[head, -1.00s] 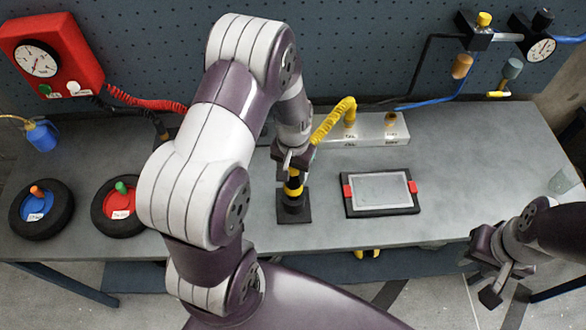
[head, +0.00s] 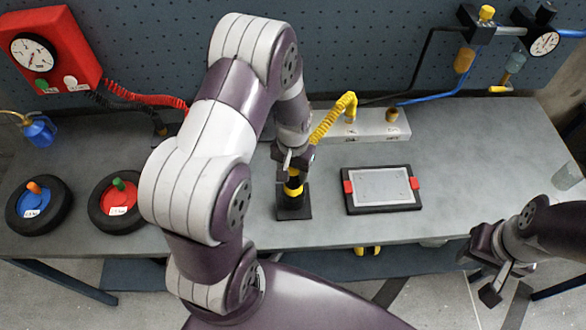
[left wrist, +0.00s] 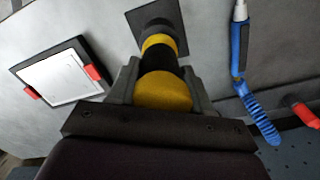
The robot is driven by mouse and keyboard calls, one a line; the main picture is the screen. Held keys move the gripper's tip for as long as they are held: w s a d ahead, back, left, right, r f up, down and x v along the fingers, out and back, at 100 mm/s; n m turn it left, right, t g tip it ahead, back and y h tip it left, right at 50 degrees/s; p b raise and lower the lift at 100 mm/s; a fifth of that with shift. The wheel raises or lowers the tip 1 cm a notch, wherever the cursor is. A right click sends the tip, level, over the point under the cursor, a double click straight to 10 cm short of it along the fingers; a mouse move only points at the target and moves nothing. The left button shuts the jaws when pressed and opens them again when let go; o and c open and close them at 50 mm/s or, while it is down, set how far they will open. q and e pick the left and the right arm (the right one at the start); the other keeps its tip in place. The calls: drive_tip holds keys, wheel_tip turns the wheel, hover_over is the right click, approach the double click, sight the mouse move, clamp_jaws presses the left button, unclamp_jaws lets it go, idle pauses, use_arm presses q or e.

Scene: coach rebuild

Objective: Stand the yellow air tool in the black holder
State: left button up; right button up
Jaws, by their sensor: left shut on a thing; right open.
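The yellow air tool (head: 293,191) has black bands and stands about upright at the black holder (head: 294,213), a square base on the bench. My left gripper (head: 292,168) is above the holder, shut on the tool's upper part. In the left wrist view the tool (left wrist: 162,92) runs between the fingers towards the holder (left wrist: 133,22). Its lower end meets the holder, but how deep it sits is hidden. My right gripper (head: 490,272) is open and empty off the bench's front edge, at the right.
A framed pad with red clips (head: 382,189) lies right of the holder. A grey block (head: 377,127) with a yellow coiled hose (head: 333,118) stands behind. Blue (head: 40,205) and red (head: 116,200) wheels lie at left. A blue tool (left wrist: 240,50) shows in the wrist view.

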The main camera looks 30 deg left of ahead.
use_arm(q)
drive_tip(key=shift+f, duration=0.2)
drive_tip(key=o, duration=1.3)
wheel_tip(320, 180, up, 12)
drive_tip(key=b, duration=0.3)
drive_tip(key=shift+f, duration=0.2)
drive_tip(key=shift+w+r, duration=0.1)
drive_tip(key=shift+r, duration=0.45)
drive_tip(key=shift+m+t, duration=0.4)
drive_tip(key=shift+t, duration=0.3)
drive_tip(key=s+d+f+b, duration=0.1)
drive_tip(key=s+f, duration=0.1)
drive_tip(key=s, duration=0.1)
drive_tip(key=s+d+f+b, duration=0.2)
drive_tip(key=s, duration=0.1)
drive_tip(key=s+d+f+b, duration=0.1)
drive_tip(key=s+d+f, duration=0.1)
drive_tip(key=s, duration=0.1)
drive_tip(key=shift+d+f+b, duration=0.1)
drive_tip(key=shift+f+b, duration=0.15)
drive_tip(key=shift+b, duration=0.1)
